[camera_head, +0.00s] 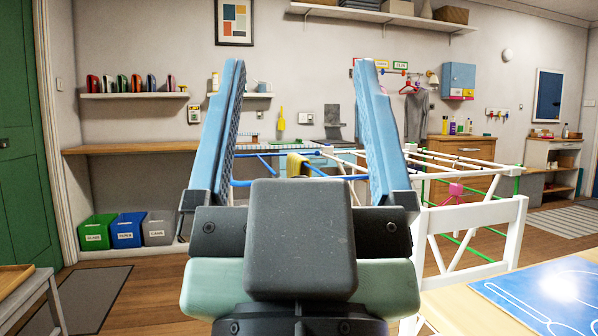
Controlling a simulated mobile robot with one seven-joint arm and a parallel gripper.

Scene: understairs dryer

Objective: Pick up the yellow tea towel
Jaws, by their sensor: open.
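The yellow tea towel (295,164) hangs over a rail of the drying rack (345,170), beyond my gripper. Only its upper part shows; my gripper's dark body hides the lower part. My gripper (297,75) is open and empty, with its two blue fingers pointing up and away. In the picture the towel lies between the fingers, nearer the left-right middle, but it is farther off than they are.
A table with a blue mat (540,292) is at the lower right. Green, blue and grey bins (127,230) stand at the left. A wooden counter (110,150) runs along the back wall.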

